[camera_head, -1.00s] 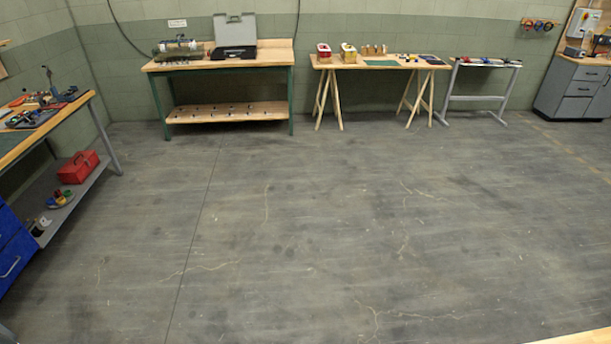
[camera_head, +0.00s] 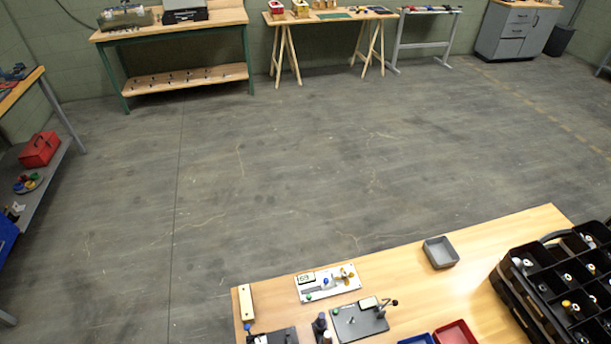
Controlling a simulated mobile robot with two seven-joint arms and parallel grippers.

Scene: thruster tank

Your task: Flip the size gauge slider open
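A white panel (camera_head: 338,290) lies on the wooden table at the bottom of the head view. It carries a small dark-framed label or display, a grey strip, a green knob, a blue piece and brass-coloured parts. It may hold the size gauge slider, but it is too small to tell, and so is whether any slider is open or shut. A dark plate (camera_head: 372,327) with a lever and a small pale block lies just in front of it. Neither of my grippers is in view.
The wooden table (camera_head: 500,240) also holds a grey tray (camera_head: 440,252), a red tray (camera_head: 456,334), a blue tray (camera_head: 417,340), a pale wooden bar (camera_head: 245,302) and a black compartment case (camera_head: 525,300). Open floor (camera_head: 290,170) lies beyond it. Workbenches line the far wall.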

